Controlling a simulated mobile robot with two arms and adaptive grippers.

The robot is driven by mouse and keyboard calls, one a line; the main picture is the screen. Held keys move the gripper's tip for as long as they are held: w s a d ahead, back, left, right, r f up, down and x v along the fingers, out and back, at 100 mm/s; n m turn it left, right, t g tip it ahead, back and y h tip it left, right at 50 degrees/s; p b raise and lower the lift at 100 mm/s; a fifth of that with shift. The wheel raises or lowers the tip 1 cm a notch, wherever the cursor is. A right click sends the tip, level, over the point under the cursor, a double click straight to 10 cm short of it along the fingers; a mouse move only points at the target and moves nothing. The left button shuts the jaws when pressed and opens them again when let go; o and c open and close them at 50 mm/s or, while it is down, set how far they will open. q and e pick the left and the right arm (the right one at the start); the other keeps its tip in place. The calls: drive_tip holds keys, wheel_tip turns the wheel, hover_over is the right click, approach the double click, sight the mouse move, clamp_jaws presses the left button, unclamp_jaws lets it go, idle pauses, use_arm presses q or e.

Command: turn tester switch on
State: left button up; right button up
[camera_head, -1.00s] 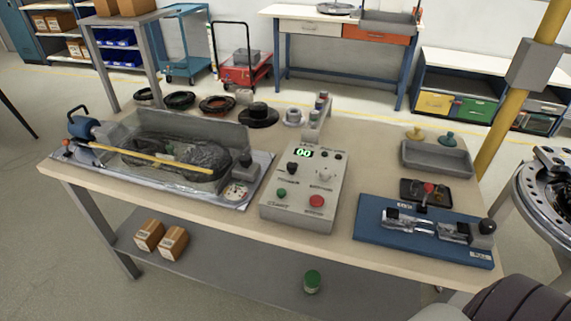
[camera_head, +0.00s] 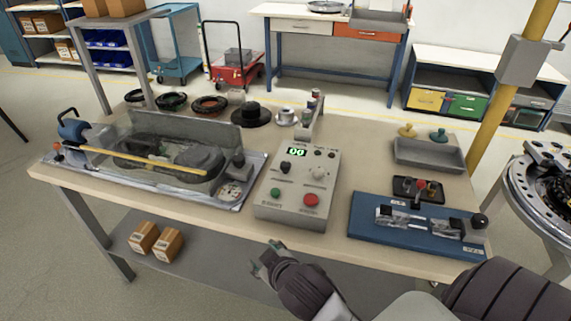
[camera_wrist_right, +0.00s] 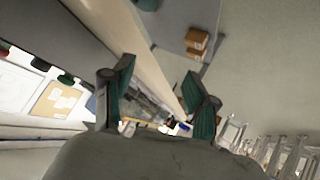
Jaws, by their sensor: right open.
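The grey tester box (camera_head: 297,205) stands at the front middle of the table, its small display (camera_head: 295,152) lit green with "00". On its face are a black switch knob (camera_head: 286,167) at the left, a pale round knob (camera_head: 319,173), a green button (camera_head: 276,194) and a red button (camera_head: 311,199). The labels are too small to read. My right gripper (camera_head: 264,261) is in front of the table's near edge, below the tester and apart from it. In the right wrist view the gripper (camera_wrist_right: 160,98) is open, with nothing between its fingers. My left gripper is out of view.
A clear-covered tray fixture (camera_head: 150,165) lies left of the tester. A blue clamp plate (camera_head: 415,228) and a grey bin (camera_head: 429,154) are at its right. Several rings and a black hub (camera_head: 251,115) sit behind. Cardboard boxes (camera_head: 168,244) rest on the lower shelf.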

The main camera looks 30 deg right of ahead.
drive_tip(key=w+a+r+n+t+y, duration=0.2)
drive_tip(key=w+a+r+n+t, duration=0.15)
drive_tip(key=w+r, duration=0.35)
drive_tip(key=w+a+r+n+t+y, duration=0.2)
drive_tip(key=w+a+r+n+t, duration=0.1)
drive_tip(key=w+r+t, duration=0.4)
drive_tip(key=w+a+r+n+g+y, duration=0.2)
drive_tip(key=a+r+n+g+y, duration=0.1)
drive_tip(key=a+r+n+y, duration=0.55)
drive_tip(key=n+g+h, duration=1.2)
drive_tip(key=n+g, duration=0.4)
drive_tip(key=g, duration=0.2)
hover_over(285, 164)
wheel_tip(285, 164, down, 2)
drive_tip(key=shift+y, duration=0.25)
wheel_tip(285, 164, down, 13)
drive_tip(key=shift+d+f+p, duration=0.1)
drive_tip(key=shift+f+p, duration=0.1)
drive_tip(key=shift+p, duration=0.65)
